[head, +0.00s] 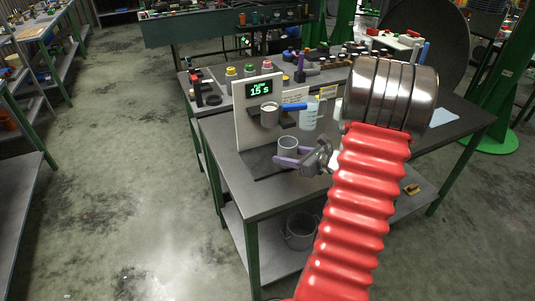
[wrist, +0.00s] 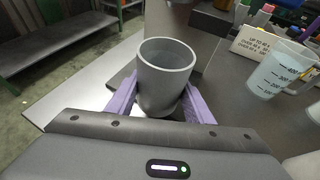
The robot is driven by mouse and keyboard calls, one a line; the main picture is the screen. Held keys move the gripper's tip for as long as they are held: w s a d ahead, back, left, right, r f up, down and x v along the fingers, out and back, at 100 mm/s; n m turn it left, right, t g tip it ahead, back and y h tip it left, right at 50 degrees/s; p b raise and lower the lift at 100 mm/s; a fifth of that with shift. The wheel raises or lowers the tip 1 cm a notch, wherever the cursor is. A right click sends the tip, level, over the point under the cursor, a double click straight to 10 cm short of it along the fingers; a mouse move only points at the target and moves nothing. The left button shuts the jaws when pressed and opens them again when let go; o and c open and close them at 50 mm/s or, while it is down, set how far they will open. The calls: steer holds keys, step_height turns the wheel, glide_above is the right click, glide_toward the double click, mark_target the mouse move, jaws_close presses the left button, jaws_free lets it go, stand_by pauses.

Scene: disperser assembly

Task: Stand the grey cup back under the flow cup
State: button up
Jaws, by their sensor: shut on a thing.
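The grey cup (head: 288,147) is upright between the purple fingers of my gripper (head: 291,160), below the flow cup. In the wrist view the grey cup (wrist: 165,75) fills the space between the fingers, and its inside looks empty. My gripper (wrist: 160,107) is shut on its lower part. The flow cup (head: 269,114) is mounted on a white upright panel with a green "15 S" display (head: 258,88). The grey cup is over or on the dark base below it; whether its bottom touches cannot be told.
A clear measuring beaker (wrist: 280,70) stands to the right of the stand, by a printed card (wrist: 268,42). Jars with coloured lids (head: 249,71) are behind the panel. The bench front (head: 235,200) is bare. A grey bucket (head: 300,230) is on the lower shelf.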

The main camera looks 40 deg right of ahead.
glide_above(270, 159)
steer(key=s, duration=0.1)
steer(key=shift+a, duration=0.1)
steer(key=shift+w+a, duration=0.1)
steer(key=shift+w, duration=0.4)
steer(key=shift+f, duration=1.75)
steer(key=o, duration=1.1)
steer(key=shift+f, duration=0.1)
steer(key=shift+o, duration=0.2)
